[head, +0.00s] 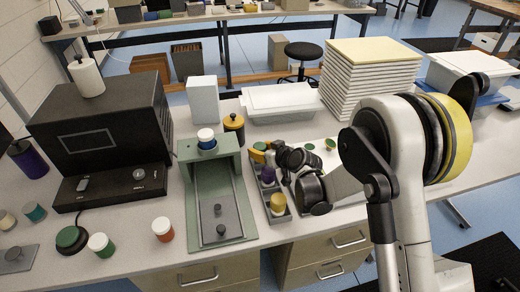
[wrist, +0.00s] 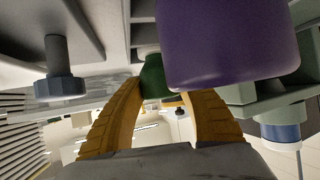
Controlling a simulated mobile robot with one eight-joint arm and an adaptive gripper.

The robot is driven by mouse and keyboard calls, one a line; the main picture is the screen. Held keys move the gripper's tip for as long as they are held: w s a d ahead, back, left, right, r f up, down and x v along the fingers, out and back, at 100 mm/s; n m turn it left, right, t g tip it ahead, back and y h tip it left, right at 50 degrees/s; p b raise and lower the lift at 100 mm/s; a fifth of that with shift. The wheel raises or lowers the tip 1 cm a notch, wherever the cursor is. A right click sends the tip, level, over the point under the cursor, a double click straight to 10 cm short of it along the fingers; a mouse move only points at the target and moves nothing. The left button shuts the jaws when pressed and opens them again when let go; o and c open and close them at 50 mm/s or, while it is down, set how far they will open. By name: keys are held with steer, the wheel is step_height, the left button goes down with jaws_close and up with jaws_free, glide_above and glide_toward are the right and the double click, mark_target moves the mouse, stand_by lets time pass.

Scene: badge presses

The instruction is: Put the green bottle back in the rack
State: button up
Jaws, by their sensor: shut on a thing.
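My gripper (wrist: 160,110) has yellow fingers closed around a small green bottle (wrist: 152,75), seen in the wrist view. In the head view my gripper (head: 262,152) is over the far end of the grey rack (head: 290,217), and my dark wrist hides part of that area. The rack holds a purple bottle (head: 268,175) and, at its near end, a yellow bottle (head: 278,203). In the wrist view the purple bottle (wrist: 228,40) looms large in front of the right finger and partly covers the green bottle. I cannot tell whether the green bottle touches the rack.
The green badge press (head: 236,222) stands just left of the rack, with a white, blue-banded bottle (head: 206,138) on top. A yellow canister (head: 234,124) stands behind. A white lidded bin (head: 280,100) and stacked boards (head: 368,75) stand farther back. Several small containers stand at front left.

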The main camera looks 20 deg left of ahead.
steer(key=shift+f, duration=0.15)
steer(key=o, duration=1)
steer(key=shift+c, duration=0.2)
steer(key=v, duration=1.2)
steer(key=s+d+r+m+h, duration=0.2)
steer(key=s+d+r, duration=0.25)
steer(key=d, duration=0.45)
steer(key=s+d+r+m+h, duration=0.35)
steer(key=d+r, duration=0.25)
steer(key=d, duration=0.3)
steer(key=s+d+m+h, duration=0.4)
steer(key=s+d, duration=1)
steer(key=s, duration=0.1)
steer(key=shift+s+d+r+g, duration=0.35)
steer(key=shift+d+r+g, duration=0.05)
steer(key=shift+r, duration=0.05)
